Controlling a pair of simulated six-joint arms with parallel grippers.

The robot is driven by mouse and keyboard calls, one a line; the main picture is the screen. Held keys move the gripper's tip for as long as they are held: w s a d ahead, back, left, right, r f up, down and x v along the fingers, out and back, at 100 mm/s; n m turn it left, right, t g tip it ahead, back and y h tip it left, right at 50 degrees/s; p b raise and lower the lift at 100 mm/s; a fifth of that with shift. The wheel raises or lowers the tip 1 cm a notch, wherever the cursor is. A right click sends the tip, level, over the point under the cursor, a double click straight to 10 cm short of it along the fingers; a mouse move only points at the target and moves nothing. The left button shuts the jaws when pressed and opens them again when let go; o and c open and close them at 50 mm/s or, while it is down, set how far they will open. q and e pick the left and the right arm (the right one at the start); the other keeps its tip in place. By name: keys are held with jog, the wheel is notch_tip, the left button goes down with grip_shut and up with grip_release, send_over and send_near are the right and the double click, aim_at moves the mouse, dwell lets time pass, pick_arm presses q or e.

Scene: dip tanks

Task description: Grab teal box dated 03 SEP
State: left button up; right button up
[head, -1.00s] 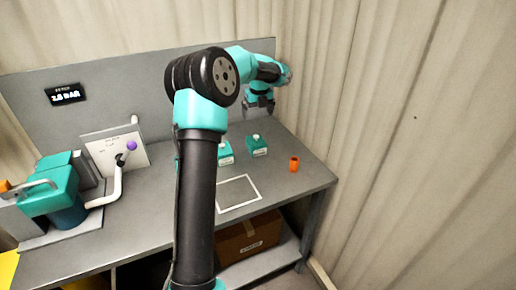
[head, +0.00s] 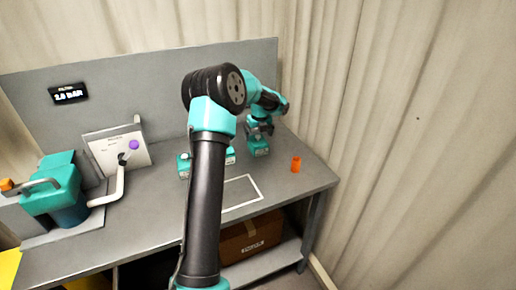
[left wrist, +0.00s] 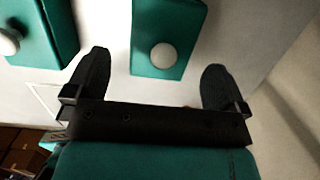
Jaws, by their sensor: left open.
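Several teal boxes with white knobs stand in a row on the grey bench. The right-hand teal box (head: 258,149) is just below my left gripper (head: 260,130). In the left wrist view this box (left wrist: 146,45) lies ahead of the open, empty fingers (left wrist: 153,82), with its white knob between their lines. Another teal box (left wrist: 50,28) is to the left there. No date can be read on any box. My right gripper is out of view.
An orange cup (head: 296,164) stands to the right of the boxes. A white outlined square (head: 252,181) on the bench in front is empty. A teal pump with a pipe (head: 60,195) and a white panel (head: 108,150) are at left.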

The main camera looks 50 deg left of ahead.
pick_arm(q)
jog(key=shift+w+a+f, duration=0.1)
jog(key=shift+a+f, duration=0.05)
jog(key=shift+f, duration=0.7)
jog(key=shift+w+a+f, duration=0.15)
jog(key=shift+f, duration=0.7)
jog(key=shift+w+a+f, duration=0.1)
jog(key=shift+a+f, duration=0.05)
jog(key=shift+f, duration=0.7)
jog(key=shift+f, duration=0.25)
jog(key=c, duration=0.9)
jog(key=shift+r, duration=0.1)
jog(key=shift+r, duration=1.8)
jog(key=shift+s+d+r, duration=0.15)
jog(key=shift+r, duration=0.05)
jog(key=s+d, duration=0.3)
jog(key=d, duration=0.1)
jog(key=s+d+r, duration=0.1)
jog(key=s+d, duration=0.2)
jog(key=s, duration=0.1)
jog(key=s+d, duration=0.3)
jog(key=d, duration=0.1)
jog(key=shift+s+d+r, duration=0.15)
jog(key=shift+d, duration=0.2)
